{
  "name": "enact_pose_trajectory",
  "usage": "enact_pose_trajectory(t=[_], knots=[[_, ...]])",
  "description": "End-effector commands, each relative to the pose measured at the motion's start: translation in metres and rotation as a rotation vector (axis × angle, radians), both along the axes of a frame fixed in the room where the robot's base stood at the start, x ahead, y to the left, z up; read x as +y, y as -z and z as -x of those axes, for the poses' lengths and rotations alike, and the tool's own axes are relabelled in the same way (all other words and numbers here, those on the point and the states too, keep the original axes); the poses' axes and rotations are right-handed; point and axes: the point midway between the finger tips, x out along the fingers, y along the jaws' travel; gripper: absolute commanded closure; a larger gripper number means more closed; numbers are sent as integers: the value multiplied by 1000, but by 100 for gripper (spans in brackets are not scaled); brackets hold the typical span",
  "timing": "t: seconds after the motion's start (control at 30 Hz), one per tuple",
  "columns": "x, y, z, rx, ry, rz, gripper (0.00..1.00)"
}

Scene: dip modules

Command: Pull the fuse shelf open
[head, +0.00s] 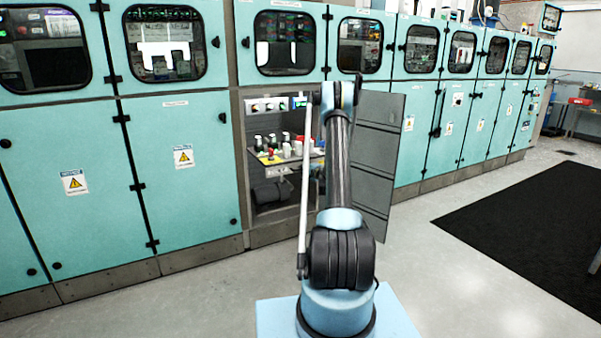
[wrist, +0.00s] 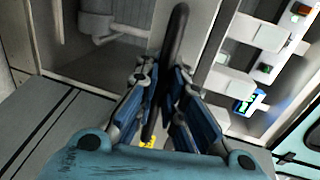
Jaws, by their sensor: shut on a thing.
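The fuse shelf (head: 270,160) shows in the head view inside an open cabinet, left of my arm, with several black and white fuse parts and a few red and yellow ones standing on it. In the wrist view my gripper (wrist: 164,78) is closed around a long dark handle bar (wrist: 178,35), with blue finger pads on both sides of it. In the head view my arm hides the gripper and part of the shelf. How far the shelf stands out of the cabinet is hard to tell.
The cabinet's grey door (head: 378,150) stands open at the right of the arm. Closed teal cabinets (head: 180,165) line both sides. White modules with coloured fronts (wrist: 270,36) sit at the right in the wrist view. The floor (head: 440,275) is clear, with a black mat (head: 540,225) at right.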

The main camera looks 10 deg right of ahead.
Motion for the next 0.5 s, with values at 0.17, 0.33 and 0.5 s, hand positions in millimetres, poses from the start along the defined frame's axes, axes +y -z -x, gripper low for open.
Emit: enact_pose_trajectory(t=[0.17, 0.33, 0.5], knots=[[-3, 1, 2, 2, 0, 2, 100], [-5, 1, 2, 0, 4, 2, 100], [-7, 1, 1, 0, 6, 2, 81]])
